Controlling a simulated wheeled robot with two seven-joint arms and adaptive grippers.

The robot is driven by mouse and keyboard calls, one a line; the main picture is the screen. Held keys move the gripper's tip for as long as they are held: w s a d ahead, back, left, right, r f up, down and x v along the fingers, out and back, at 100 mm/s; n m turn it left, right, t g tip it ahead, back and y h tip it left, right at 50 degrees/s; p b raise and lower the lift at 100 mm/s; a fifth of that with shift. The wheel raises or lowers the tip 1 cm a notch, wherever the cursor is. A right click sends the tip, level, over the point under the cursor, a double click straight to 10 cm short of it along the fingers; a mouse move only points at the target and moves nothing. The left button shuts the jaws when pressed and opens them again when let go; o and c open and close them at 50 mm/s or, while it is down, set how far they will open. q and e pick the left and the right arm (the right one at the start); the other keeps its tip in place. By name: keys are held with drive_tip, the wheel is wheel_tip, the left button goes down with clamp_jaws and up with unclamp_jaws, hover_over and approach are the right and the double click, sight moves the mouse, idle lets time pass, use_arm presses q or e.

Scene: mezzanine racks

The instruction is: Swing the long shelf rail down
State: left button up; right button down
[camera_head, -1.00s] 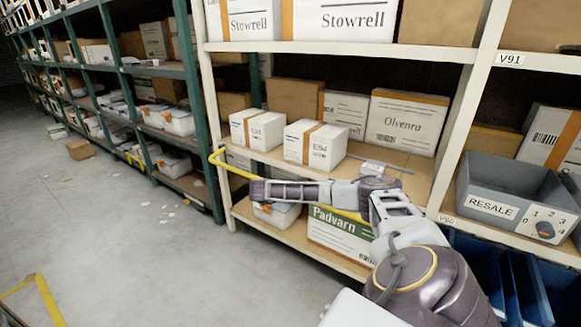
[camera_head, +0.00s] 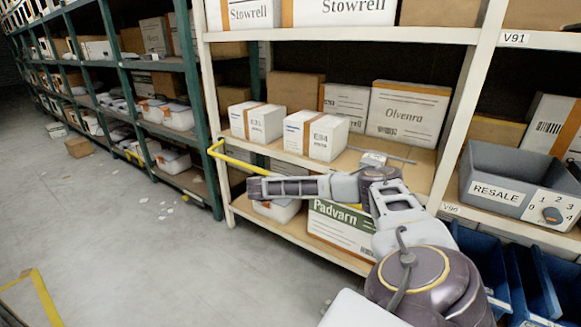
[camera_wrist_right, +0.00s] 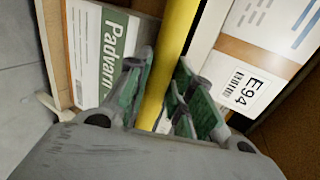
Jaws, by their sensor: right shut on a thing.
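The long shelf rail is a yellow bar (camera_head: 238,163) along the front of the cream rack, just below the middle shelf. Its bent left end meets the rack's left post. Most of its length is hidden behind my right arm in the head view. In the right wrist view the rail (camera_wrist_right: 178,40) runs between the green-padded fingers of my right gripper (camera_wrist_right: 160,100), which is shut on it. Those fingers are hidden in the head view. My left gripper is not in view.
White boxes (camera_head: 317,135) and an Olvenra box (camera_head: 407,113) stand on the middle shelf. A Padvarn box (camera_head: 340,228) sits below. A grey RESALE bin (camera_head: 497,193) with a dial is at right, above blue bins (camera_head: 520,285).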

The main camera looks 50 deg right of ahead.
drive_tip(key=shift+s+a+f, duration=0.1)
drive_tip(key=shift+a+f, duration=0.1)
drive_tip(key=shift+f, duration=0.3)
drive_tip(key=shift+a+f, duration=0.2)
drive_tip(key=shift+f, duration=0.3)
drive_tip(key=c, duration=1.7)
unclamp_jaws()
drive_tip(key=o, duration=0.4)
drive_tip(key=shift+d+f, duration=0.15)
drive_tip(key=shift+o, duration=0.2)
drive_tip(key=shift+d, duration=0.25)
drive_tip(key=shift+r, duration=0.2)
drive_tip(key=w+v, duration=0.1)
drive_tip(key=v, duration=1.1)
drive_tip(key=shift+s+r, duration=0.2)
drive_tip(key=shift+s, duration=0.1)
